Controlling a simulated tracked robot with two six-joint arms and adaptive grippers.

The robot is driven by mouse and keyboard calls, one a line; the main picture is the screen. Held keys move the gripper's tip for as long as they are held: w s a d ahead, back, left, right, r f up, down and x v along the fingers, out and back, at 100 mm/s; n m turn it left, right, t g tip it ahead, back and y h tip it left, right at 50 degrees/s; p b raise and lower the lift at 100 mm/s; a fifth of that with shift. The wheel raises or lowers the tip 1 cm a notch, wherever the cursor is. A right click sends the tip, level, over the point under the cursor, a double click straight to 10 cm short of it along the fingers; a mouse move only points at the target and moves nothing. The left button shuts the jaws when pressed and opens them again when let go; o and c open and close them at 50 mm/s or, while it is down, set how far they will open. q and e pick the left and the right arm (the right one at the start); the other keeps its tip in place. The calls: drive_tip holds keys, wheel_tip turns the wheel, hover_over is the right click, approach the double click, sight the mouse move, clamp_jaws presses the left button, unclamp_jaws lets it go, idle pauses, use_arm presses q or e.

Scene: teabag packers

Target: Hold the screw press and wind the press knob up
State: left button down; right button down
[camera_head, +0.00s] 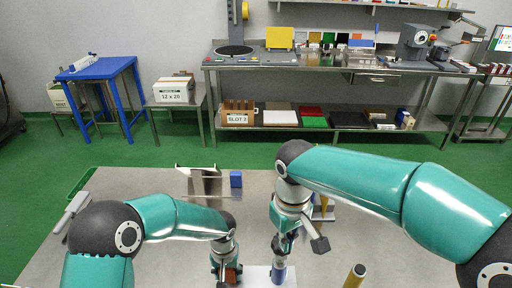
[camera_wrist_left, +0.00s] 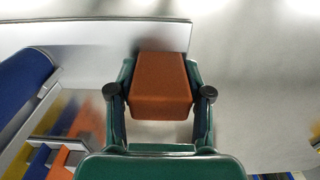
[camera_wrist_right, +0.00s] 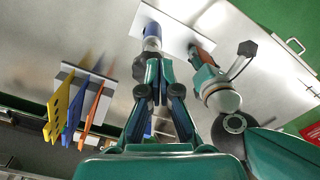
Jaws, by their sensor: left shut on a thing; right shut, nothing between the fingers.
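The screw press shows as a pale base plate (camera_head: 257,272) with a blue upright cylinder (camera_head: 279,274) and an orange-brown block. In the left wrist view, my left gripper (camera_wrist_left: 160,95) is shut on the orange-brown block (camera_wrist_left: 161,85), with a finger on each side. The blue cylinder (camera_wrist_left: 24,88) lies left of it there. My right gripper (camera_head: 283,243) is shut and empty, close above the cylinder. In the right wrist view, the cylinder (camera_wrist_right: 152,30) has a grey top near the fingertips; contact is unclear.
A rack with yellow (camera_wrist_right: 62,108), blue (camera_wrist_right: 75,115) and orange (camera_wrist_right: 92,112) panels stands beside the press, partly behind my right arm in the head view. A blue block (camera_head: 236,179) lies at the table's back. Bare tabletop (camera_head: 370,235) shows to the right.

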sight(288, 254)
use_arm(q)
drive_tip(key=shift+s+f, duration=0.15)
drive_tip(key=shift+s, duration=0.05)
use_arm(e)
drive_tip(key=shift+s+f, duration=0.15)
drive_tip(key=shift+f, duration=2.35)
use_arm(q)
drive_tip(key=shift+r, duration=0.25)
use_arm(e)
drive_tip(key=shift+d, duration=0.35)
use_arm(q)
drive_tip(key=shift+w+f, duration=0.1)
drive_tip(key=shift+w, duration=0.1)
use_arm(e)
drive_tip(key=shift+w+d+r, duration=0.1)
drive_tip(key=shift+w+d, duration=0.8)
drive_tip(key=shift+d, duration=0.15)
drive_tip(key=shift+w+r, duration=0.1)
drive_tip(key=shift+w, duration=0.15)
use_arm(q)
drive_tip(key=shift+s+f, duration=0.1)
use_arm(e)
drive_tip(key=shift+d, duration=0.15)
